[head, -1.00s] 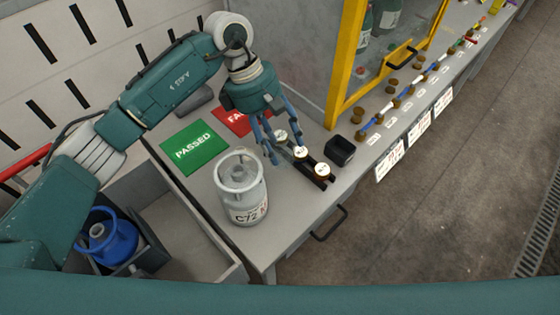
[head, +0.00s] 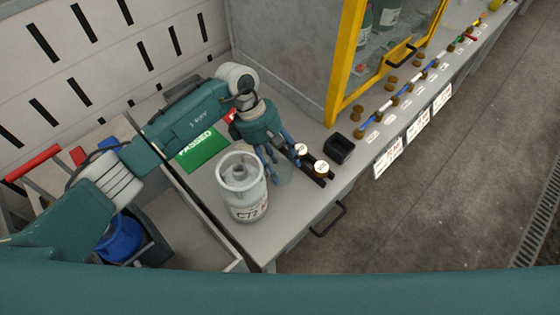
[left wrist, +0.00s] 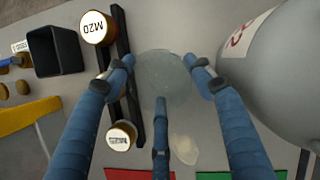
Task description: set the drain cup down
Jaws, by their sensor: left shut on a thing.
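The drain cup (head: 284,176) looks like a small clear cup, faint against the grey bench top (head: 270,218). In the left wrist view it shows as a pale clear disc (left wrist: 162,80) between the fingers. My left gripper (head: 281,166) is shut on it, fingers pointing down, between the grey gas cylinder (head: 243,200) and the black rack (head: 325,180). I cannot tell whether the cup touches the bench. My right gripper is in neither view.
The rack holds brown caps with white tops, one marked M20 (left wrist: 97,27). A black open box (head: 339,148) stands right of it. The green PASSED mat (head: 203,148) lies behind the cylinder. A yellow-framed cabinet (head: 338,75) stands at the back.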

